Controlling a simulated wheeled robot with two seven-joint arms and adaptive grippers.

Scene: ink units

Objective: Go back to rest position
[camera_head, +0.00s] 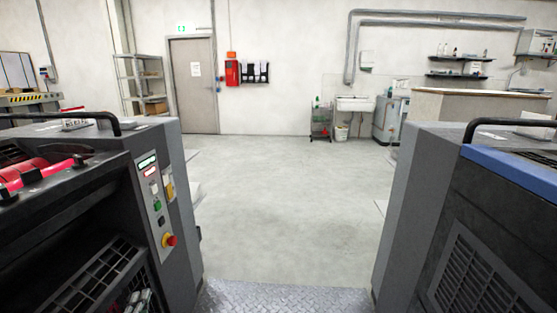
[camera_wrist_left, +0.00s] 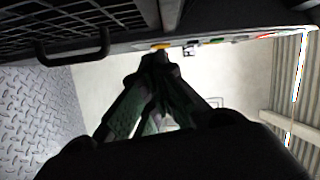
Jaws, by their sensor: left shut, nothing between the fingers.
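My left gripper (camera_wrist_left: 158,62) shows in the left wrist view, dark and seen from behind. Its fingers come together at the tips, shut with nothing between them. The tips point toward a dark machine side with a black handle (camera_wrist_left: 75,50) and a small yellow part (camera_wrist_left: 161,46); I cannot tell the distance. I make out neither gripper in the head view. My right gripper is not in view.
In the head view, a grey machine with a control panel (camera_head: 157,205) stands at left and another with a blue edge (camera_head: 510,170) at right. Between them are a metal tread plate (camera_head: 285,298) and clear concrete floor (camera_head: 285,210). A door (camera_head: 194,90) and sink (camera_head: 355,104) are at the back.

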